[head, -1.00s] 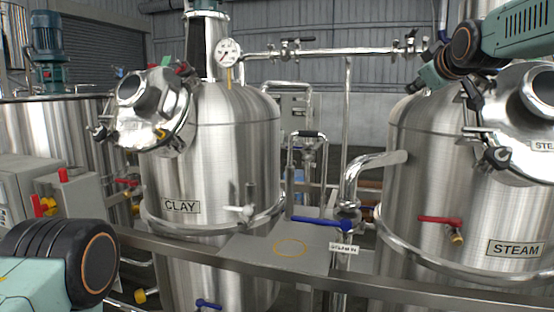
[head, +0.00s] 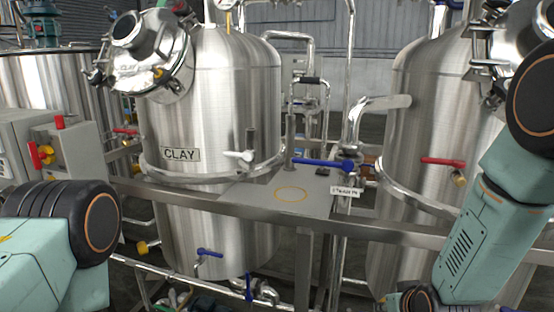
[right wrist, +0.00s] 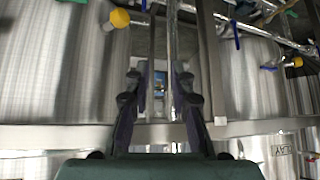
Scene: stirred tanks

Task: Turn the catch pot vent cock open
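No label I can read names a catch pot or its vent cock, so I cannot tell which cock it is. Candidates in the head view are a blue-handled valve (head: 330,163) with a small blurred tag (head: 345,191), a pale-handled cock (head: 240,156) on the CLAY tank (head: 212,110), a red-handled cock (head: 443,161) on the right tank, and a low blue handle (head: 209,252). In the right wrist view my right gripper (right wrist: 159,68) is open and empty, its fingers pointing towards pipes between tanks. My left gripper is outside the views; only my left arm shows.
A steel rail (head: 220,205) and a flat plate with a yellow ring (head: 291,194) run before the tanks. Low pipes and another blue handle (head: 249,287) lie beneath. The right wrist view shows a yellow-ended fitting (right wrist: 119,18) and a blue handle (right wrist: 236,36) near its top.

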